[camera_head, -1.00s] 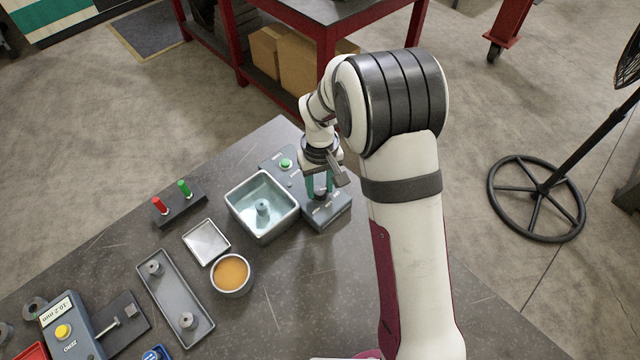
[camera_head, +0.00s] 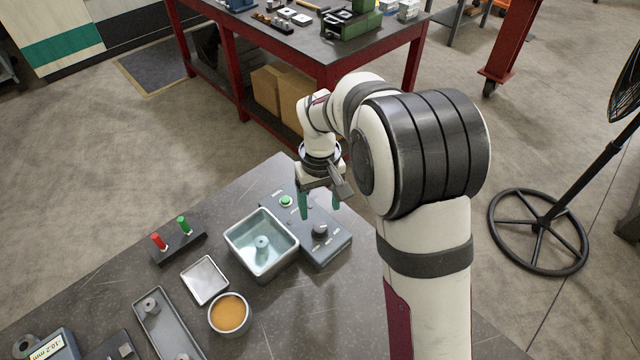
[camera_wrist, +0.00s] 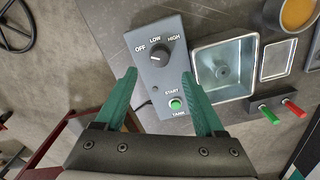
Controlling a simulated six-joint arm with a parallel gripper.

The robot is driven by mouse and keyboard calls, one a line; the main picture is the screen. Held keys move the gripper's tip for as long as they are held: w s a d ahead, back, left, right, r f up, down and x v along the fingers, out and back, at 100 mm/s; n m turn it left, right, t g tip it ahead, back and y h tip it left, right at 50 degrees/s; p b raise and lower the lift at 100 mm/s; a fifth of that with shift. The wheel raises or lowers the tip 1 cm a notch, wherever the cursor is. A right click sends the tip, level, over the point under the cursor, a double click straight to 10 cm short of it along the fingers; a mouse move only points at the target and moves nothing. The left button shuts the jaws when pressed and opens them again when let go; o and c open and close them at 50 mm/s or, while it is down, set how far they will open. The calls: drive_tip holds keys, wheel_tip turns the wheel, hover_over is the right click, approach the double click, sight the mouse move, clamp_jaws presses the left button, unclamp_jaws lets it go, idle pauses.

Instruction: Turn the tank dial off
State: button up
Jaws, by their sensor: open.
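The tank dial (camera_head: 320,231) is a dark round knob on the grey control box (camera_head: 327,252). In the wrist view the dial (camera_wrist: 160,53) sits below the labels OFF, LOW and HIGH. A small light mark shows on its lower left side, but I cannot tell for certain which label it points to. My gripper (camera_head: 320,208) is open and empty, raised above the box and apart from the dial. In the wrist view its green fingers (camera_wrist: 158,74) are spread wide, with the dial between and beyond their tips.
A green START button (camera_head: 286,201) is on the same box. A square tank (camera_head: 236,248) of clear liquid stands beside it. Red and green handles (camera_head: 178,248), a small tray (camera_head: 204,280) and a cup of orange material (camera_head: 229,334) are nearby.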

wheel_tip(320, 180, up, 9)
drive_tip(key=shift+f, duration=0.15)
drive_tip(key=s+d+r+m, duration=0.2)
drive_tip(key=s+d, duration=0.1)
drive_tip(key=s, duration=0.3)
drive_tip(key=s+d+r+m, duration=0.2)
drive_tip(key=s+d+m, duration=0.1)
drive_tip(key=s, duration=0.3)
drive_tip(key=s+d+f+m+y, duration=0.1)
drive_tip(key=s+m, duration=0.4)
drive_tip(key=s, duration=1)
wheel_tip(320, 180, down, 2)
drive_tip(key=shift+s+d+f+y, duration=0.1)
drive_tip(key=shift+s+d+y, duration=0.05)
drive_tip(key=shift+d+y, duration=0.35)
